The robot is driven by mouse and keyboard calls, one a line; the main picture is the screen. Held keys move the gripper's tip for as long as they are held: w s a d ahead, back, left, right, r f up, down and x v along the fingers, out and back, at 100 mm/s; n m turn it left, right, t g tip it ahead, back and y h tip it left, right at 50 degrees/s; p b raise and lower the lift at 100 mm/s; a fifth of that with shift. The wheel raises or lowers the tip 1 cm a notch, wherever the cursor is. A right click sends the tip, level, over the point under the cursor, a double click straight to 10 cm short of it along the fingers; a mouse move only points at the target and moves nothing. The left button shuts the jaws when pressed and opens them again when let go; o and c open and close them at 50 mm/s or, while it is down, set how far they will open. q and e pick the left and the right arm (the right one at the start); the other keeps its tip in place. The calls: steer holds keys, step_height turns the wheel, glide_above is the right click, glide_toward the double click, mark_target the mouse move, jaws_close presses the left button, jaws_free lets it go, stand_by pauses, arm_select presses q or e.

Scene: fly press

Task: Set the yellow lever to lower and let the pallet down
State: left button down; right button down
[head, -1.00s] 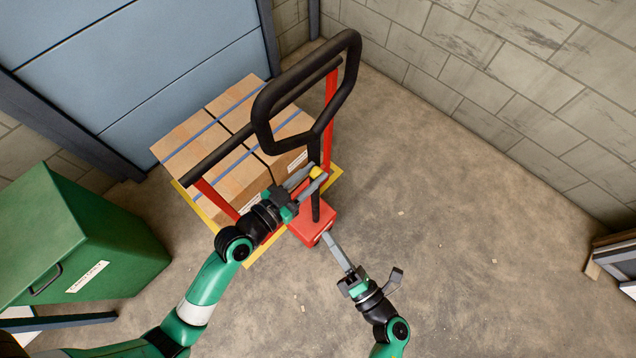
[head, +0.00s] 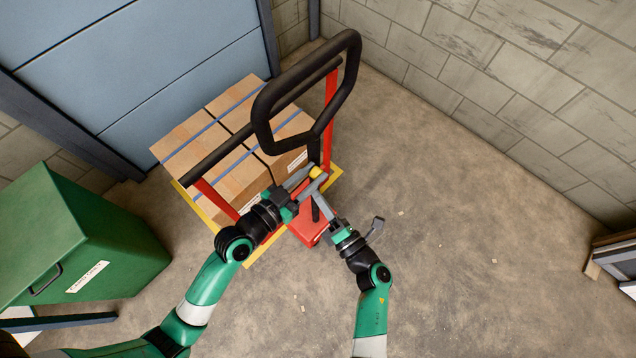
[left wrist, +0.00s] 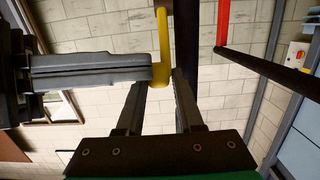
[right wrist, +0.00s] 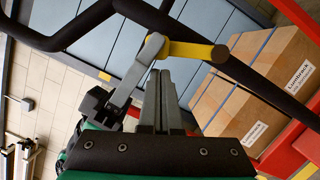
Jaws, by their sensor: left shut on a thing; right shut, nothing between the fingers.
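The yellow lever (head: 316,172) sits on the black upright of the red pallet truck (head: 307,230); it also shows in the left wrist view (left wrist: 163,40) and the right wrist view (right wrist: 190,49). My left gripper (head: 310,177) is shut on the lever's free end, its fingers either side of it in the left wrist view. My right gripper (right wrist: 158,75) is shut and empty, its fingertips just below the lever and close beside the left fingers; I cannot tell whether they touch. Strapped cartons (head: 225,120) stand on the load, with yellow edging (head: 193,205) beneath.
The truck's black looped handle (head: 348,85) rises above both grippers. A green bin (head: 100,240) stands at the left. A block wall (head: 540,80) is behind at the right.

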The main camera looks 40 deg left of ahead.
arm_select(q)
steer(key=shift+r, duration=0.15)
arm_select(e)
steer(key=shift+w+r, duration=0.1)
steer(key=shift+w, duration=0.05)
arm_select(q)
steer(key=shift+d, duration=0.1)
arm_select(e)
steer(key=shift+w+d+r, duration=0.15)
steer(key=shift+w+r, duration=0.2)
steer(key=shift+w, duration=0.25)
arm_select(q)
steer(key=c, duration=0.6)
jaws_free()
steer(key=shift+f, duration=0.25)
